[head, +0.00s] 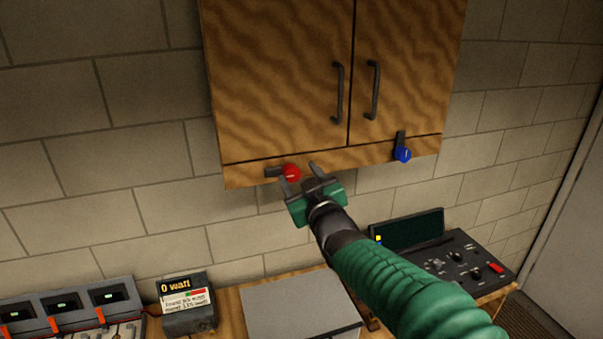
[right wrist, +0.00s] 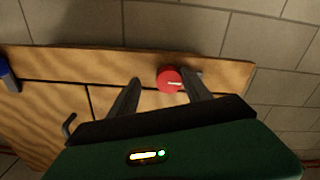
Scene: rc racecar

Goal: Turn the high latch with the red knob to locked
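The high latch has a red knob (head: 291,172) at the lower left edge of the wooden cabinet (head: 280,80). Its dark bar (head: 273,172) points left, roughly level. My right gripper (head: 299,173) is open, its fingers pointing up at the knob from below. In the right wrist view, which shows the cabinet upside down, the red knob (right wrist: 168,80) lies between the fingers of the right gripper (right wrist: 160,80), close to the right-hand one. I cannot tell whether they touch. That finger partly hides the bar. My left gripper is not in view.
A second latch with a blue knob (head: 403,155) sits at the cabinet's lower right, its bar pointing up. Below are a black control panel (head: 455,262), a grey box (head: 298,305), a small display unit (head: 187,303) and chargers (head: 65,306). The wall around the cabinet is clear.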

